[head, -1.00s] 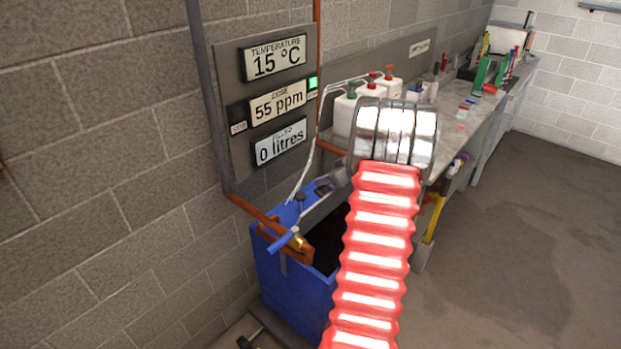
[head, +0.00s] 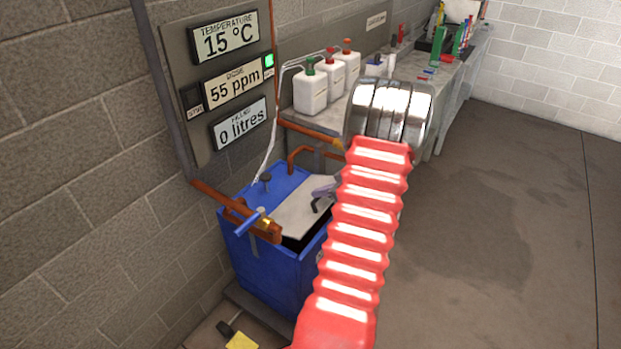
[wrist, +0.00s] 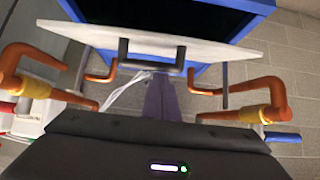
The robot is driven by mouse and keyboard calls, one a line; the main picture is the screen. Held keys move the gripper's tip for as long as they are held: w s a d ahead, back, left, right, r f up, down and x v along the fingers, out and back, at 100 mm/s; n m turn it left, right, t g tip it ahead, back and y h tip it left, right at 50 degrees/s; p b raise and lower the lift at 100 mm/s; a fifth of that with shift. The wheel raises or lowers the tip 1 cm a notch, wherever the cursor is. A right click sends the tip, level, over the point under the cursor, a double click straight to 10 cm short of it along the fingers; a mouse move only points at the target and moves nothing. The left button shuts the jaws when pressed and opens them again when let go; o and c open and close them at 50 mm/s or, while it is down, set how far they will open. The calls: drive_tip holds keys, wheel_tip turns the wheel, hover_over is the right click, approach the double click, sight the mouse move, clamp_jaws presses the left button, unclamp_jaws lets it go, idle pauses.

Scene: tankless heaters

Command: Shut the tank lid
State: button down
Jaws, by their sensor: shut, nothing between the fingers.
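The blue tank (head: 265,270) stands against the wall, left of my red arm. Its pale flat lid (head: 292,208) tilts over the tank, with a dark gap (head: 298,243) showing at the near side. A dark handle (head: 320,204) stands on the lid. My gripper (head: 324,187) is shut and empty close to the handle, partly hidden by my arm in the head view. In the wrist view the lid (wrist: 215,50) crosses the top, with its handle (wrist: 150,66) just ahead of my shut purple-grey fingers (wrist: 162,84). I cannot tell whether they touch.
Copper pipes with a blue-handled valve (head: 250,222) run along the tank's near left edge. Copper pipes (wrist: 265,95) flank my fingers in the wrist view. White dosing bottles (head: 312,92) stand on the bench behind. A display panel (head: 225,85) hangs above. The floor at right is clear.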

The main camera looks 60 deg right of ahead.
drive_tip(key=s+a+f, duration=0.1)
drive_tip(key=s+f, duration=0.3)
drive_tip(key=f, duration=0.6)
drive_tip(key=shift+s, duration=0.4)
drive_tip(key=shift+r, duration=0.1)
wheel_tip(320, 180, up, 6)
drive_tip(key=d, duration=0.1)
drive_tip(key=s+f, duration=0.5)
drive_tip(key=s, duration=0.4)
drive_tip(key=shift+s+a, duration=0.15)
drive_tip(key=shift+s, duration=0.2)
drive_tip(key=shift+f, duration=0.1)
